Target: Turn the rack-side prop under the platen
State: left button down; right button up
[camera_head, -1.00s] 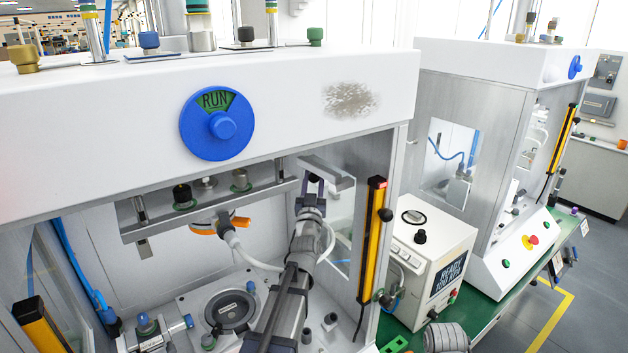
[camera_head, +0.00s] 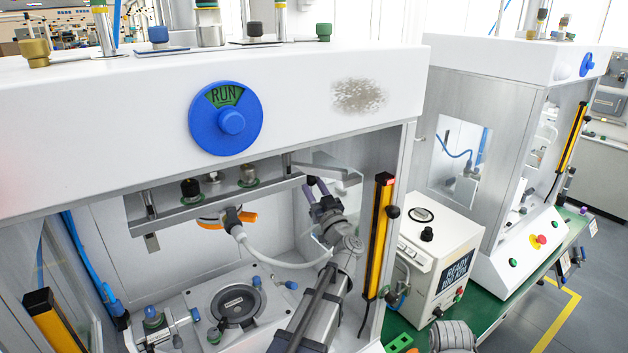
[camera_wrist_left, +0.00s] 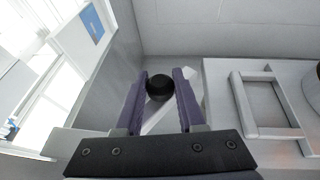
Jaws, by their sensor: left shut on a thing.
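The platen (camera_head: 232,197) hangs inside the press as a grey plate with several knobs along it. The rack-side prop (camera_head: 337,171) is a grey bar by the platen's right end, beside the right wall of the opening. My left gripper (camera_head: 317,187) reaches up to it from below, its purple fingers shut at the prop. In the left wrist view the fingers (camera_wrist_left: 160,90) close on a round black knob (camera_wrist_left: 159,86), with a pale bar running behind it. How far the prop reaches under the platen is not clear. My right gripper is not in view.
A blue RUN dial (camera_head: 226,118) sits on the white housing above. A yellow-and-black light bar (camera_head: 378,235) stands at the opening's right edge. A white hose (camera_head: 275,258) crosses the inside near my left arm. A round dark fixture (camera_head: 235,305) lies below the platen.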

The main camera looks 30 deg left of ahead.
pick_arm(q)
jog(key=shift+s+d+n+g+y, duration=0.1)
jog(key=shift+s+n+g+y, duration=0.45)
jog(key=shift+g, duration=0.35)
jog(key=shift+s+d+n+g+y, duration=0.1)
jog(key=shift+s+n+g+y, duration=0.2)
jog(key=shift+n+g+y, duration=0.4)
jog(key=shift+r+g, duration=0.1)
jog(key=shift+g, duration=0.2)
jog(key=c, duration=0.5)
grip_release()
jog(key=shift+s, duration=0.1)
jog(key=b+v, duration=0.3)
jog(key=v, duration=0.5)
